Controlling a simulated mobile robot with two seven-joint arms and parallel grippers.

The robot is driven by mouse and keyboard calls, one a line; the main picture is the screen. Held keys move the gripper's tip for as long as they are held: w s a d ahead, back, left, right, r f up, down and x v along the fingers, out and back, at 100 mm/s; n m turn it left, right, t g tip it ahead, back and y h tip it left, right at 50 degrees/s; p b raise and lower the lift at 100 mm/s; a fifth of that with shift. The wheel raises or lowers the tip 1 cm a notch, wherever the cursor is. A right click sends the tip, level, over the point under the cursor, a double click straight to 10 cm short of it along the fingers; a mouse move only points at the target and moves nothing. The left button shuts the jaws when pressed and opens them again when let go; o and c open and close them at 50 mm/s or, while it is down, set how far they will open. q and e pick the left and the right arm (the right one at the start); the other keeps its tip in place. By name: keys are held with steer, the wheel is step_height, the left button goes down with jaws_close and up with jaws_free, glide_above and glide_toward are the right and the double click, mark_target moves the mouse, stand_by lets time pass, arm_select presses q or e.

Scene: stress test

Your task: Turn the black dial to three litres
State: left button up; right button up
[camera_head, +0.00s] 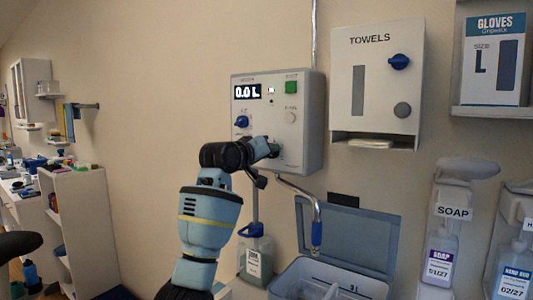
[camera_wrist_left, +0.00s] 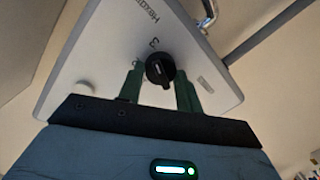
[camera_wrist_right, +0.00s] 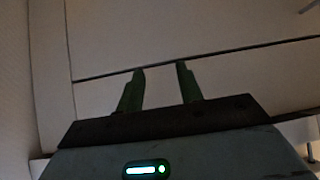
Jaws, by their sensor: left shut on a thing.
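In the head view the gripper hides the dial. My right gripper (camera_wrist_right: 160,82) shows only in the right wrist view, fingers apart with nothing between them.
A bent spout (camera_head: 315,205) hangs above an open lidded bin (camera_head: 345,238). A towel box (camera_head: 378,90) is to the right; soap bottles (camera_head: 440,258) stand lower right.

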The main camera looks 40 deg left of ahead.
arm_select(q)
steer(key=shift+m, duration=0.5)
steer(key=o, duration=1)
steer(key=shift+s, duration=0.1)
steer(key=shift+s+d+r, duration=0.1)
steer(key=shift+s+d, duration=0.1)
steer(key=shift+s, duration=1.05)
steer(key=shift+s+d+r, duration=0.1)
steer(key=shift+s+d, duration=0.1)
steer(key=shift+s, duration=1.05)
steer(key=shift+s+d+r, duration=0.1)
steer(key=shift+s+d, duration=0.1)
steer(key=shift+s, duration=1.05)
